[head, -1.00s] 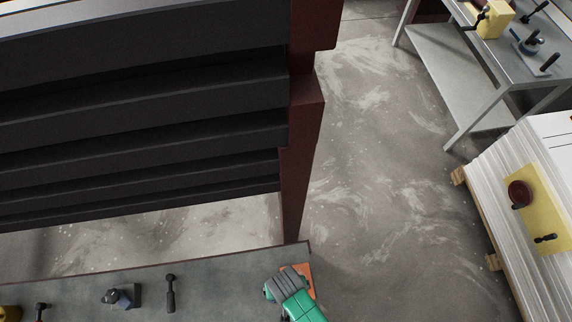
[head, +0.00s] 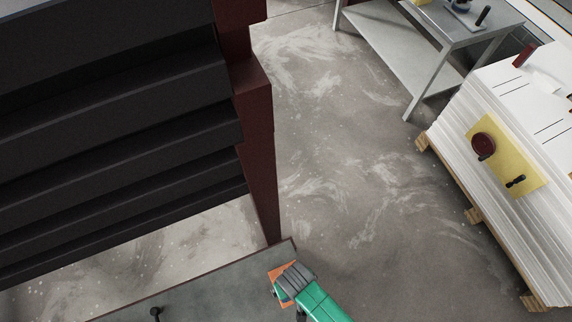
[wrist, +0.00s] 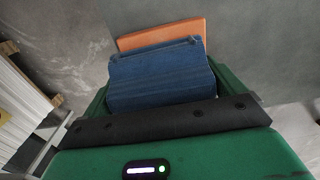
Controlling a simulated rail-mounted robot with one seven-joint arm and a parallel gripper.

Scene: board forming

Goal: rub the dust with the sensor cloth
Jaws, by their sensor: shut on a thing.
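My green gripper (head: 290,282) is low in the head view, over the right corner of a grey bench top (head: 215,280). I cannot tell whether the cloth touches the bench top. I can make out no distinct dust patch on the bench; pale smears (head: 315,185) mark the floor.
A large dark ribbed machine (head: 110,130) with a dark red post (head: 258,150) stands behind the bench. A black-handled tool (head: 155,313) lies on the bench. A stack of white boards (head: 480,160) on a pallet and a grey table (head: 400,50) stand right. Floor between is clear.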

